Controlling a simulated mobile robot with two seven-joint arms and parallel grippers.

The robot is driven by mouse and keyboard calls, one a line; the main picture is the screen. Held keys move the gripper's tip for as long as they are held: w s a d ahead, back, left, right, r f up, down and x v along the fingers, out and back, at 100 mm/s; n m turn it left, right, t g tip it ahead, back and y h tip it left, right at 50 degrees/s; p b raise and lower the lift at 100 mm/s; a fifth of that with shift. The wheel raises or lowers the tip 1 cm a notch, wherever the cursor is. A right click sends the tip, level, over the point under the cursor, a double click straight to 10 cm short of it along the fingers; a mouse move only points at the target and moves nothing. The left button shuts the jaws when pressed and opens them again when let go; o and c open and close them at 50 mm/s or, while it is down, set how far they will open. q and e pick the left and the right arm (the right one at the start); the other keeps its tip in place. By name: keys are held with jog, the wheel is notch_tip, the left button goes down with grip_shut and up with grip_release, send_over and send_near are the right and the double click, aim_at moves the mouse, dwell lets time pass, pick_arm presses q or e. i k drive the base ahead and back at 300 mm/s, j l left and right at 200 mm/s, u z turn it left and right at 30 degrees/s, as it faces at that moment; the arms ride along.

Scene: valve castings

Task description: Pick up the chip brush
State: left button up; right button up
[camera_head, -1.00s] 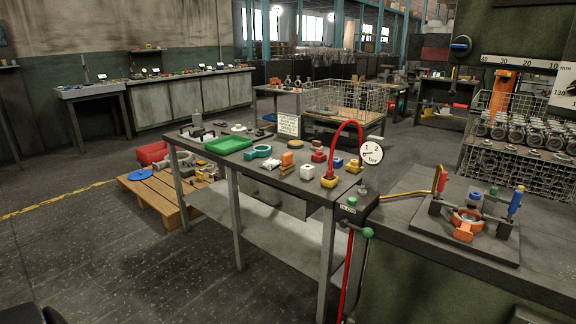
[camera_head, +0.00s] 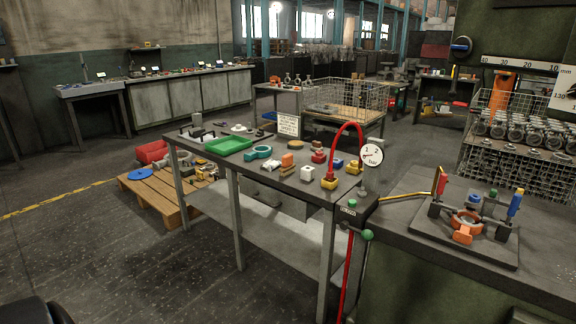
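I cannot single out the chip brush with certainty. Neither of my grippers shows clearly in the head view. A dark rounded shape sits at the lower left edge, and a small dark one at the bottom right, probably parts of my own body.
A green tray (camera_head: 229,145), a teal ring (camera_head: 258,153) and a red hose (camera_head: 347,128) are on the workbench. A clamp fixture (camera_head: 467,228) stands on the right bench. A pallet (camera_head: 165,200) lies left. Floor at the front left is clear.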

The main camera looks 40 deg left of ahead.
aim_at(288, 167)
jog(key=i+j+z, duration=0.1)
jog(key=j, duration=0.35)
jog(key=i+j+z, duration=0.1)
jog(key=j, duration=0.35)
jog(key=i+j+z, duration=0.1)
jog(key=j, duration=0.35)
jog(key=i+j+z, duration=0.1)
jog(key=j, duration=0.35)
